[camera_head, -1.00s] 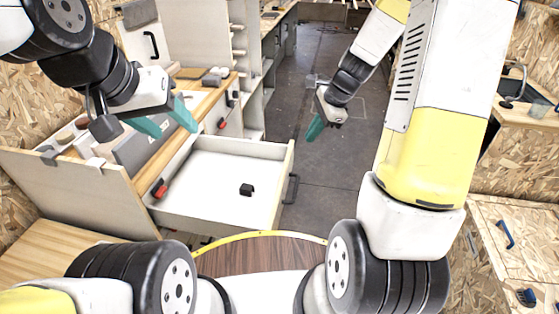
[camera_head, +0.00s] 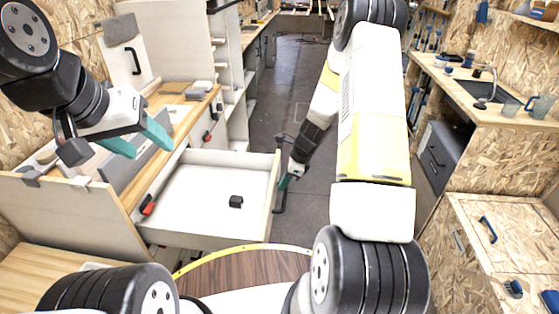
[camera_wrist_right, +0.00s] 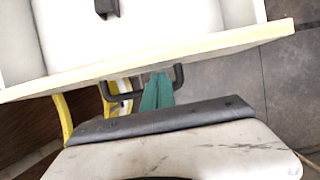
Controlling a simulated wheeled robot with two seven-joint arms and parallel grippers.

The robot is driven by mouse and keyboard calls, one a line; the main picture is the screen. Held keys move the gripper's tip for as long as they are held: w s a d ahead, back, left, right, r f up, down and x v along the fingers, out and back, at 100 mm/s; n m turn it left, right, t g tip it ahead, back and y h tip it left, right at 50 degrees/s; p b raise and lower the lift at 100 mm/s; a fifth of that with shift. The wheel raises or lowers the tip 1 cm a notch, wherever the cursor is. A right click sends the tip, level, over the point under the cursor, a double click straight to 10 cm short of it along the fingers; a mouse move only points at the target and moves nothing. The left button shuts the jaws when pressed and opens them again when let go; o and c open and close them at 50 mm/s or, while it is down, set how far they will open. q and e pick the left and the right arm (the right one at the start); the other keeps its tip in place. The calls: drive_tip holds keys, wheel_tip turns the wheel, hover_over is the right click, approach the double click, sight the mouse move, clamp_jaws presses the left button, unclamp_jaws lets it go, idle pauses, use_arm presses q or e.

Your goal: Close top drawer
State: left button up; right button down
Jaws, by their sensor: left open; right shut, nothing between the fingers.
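The top drawer (camera_head: 205,190) is pulled out from the wooden-topped cabinet, its front panel facing right. A small black block (camera_head: 236,202) lies in it. A dark handle (camera_head: 281,196) is on the drawer front. My right gripper (camera_head: 284,182) is shut and empty, with its teal fingertips at the handle, just outside the drawer front. In the right wrist view the shut fingers (camera_wrist_right: 157,92) overlap the handle (camera_wrist_right: 125,97); whether they touch it I cannot tell. My left gripper (camera_head: 146,143) is open and empty above the cabinet top, left of the drawer.
The wooden worktop (camera_head: 190,112) carries grey items. A raised panel (camera_head: 75,212) stands left of the drawer. A chipboard cabinet (camera_head: 490,240) and a counter with a sink (camera_head: 480,95) are at the right. The floor (camera_head: 300,90) beyond the drawer is clear.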

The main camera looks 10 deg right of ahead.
drive_tip(key=shift+w+a+f, duration=0.1)
drive_tip(key=shift+a+f, duration=0.1)
drive_tip(key=shift+f, duration=0.25)
drive_tip(key=shift+a, duration=0.1)
